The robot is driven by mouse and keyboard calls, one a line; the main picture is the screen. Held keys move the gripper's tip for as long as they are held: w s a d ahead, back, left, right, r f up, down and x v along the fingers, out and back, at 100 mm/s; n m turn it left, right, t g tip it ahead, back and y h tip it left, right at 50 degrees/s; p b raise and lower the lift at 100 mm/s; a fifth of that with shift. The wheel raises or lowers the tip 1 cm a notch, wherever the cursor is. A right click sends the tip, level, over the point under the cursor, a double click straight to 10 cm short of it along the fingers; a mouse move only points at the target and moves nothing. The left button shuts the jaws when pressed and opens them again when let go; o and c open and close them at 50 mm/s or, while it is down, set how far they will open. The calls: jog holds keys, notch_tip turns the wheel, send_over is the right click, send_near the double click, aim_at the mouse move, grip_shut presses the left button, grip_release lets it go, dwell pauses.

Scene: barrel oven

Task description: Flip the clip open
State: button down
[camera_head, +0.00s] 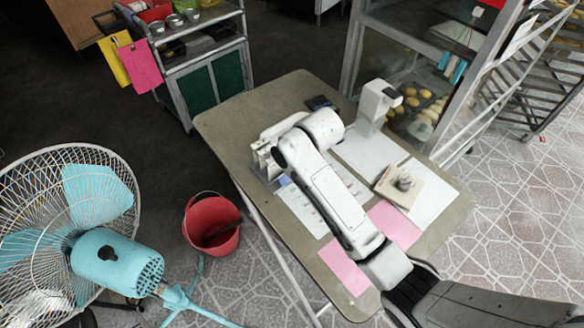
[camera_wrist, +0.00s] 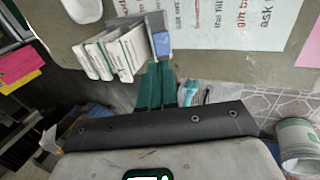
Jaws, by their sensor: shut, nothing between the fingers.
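A white upright holder-like object (camera_head: 262,160) stands near the table's left edge in the head view, partly behind my arm. In the wrist view, several white slabs with green edges (camera_wrist: 110,54) stand side by side, with a grey and blue piece (camera_wrist: 160,42) at their right end. This piece may be the clip, but I cannot tell for sure or see whether it is open. My gripper (camera_wrist: 160,68) shows as two teal fingers side by side, shut and empty. Their tips are close below the blue part; contact is unclear. In the head view my arm hides the gripper.
The table (camera_head: 235,122) also bears a white stand (camera_head: 377,104), a block with a grey knob (camera_head: 400,186), a small dark device (camera_head: 318,102), and white and pink sheets. A red bucket (camera_head: 212,225) and a fan (camera_head: 105,245) stand on the floor at left.

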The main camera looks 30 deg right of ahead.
jog(key=s+v, duration=0.1)
jog(key=v, duration=0.5)
jog(key=shift+s+d, duration=0.1)
dwell(0.4)
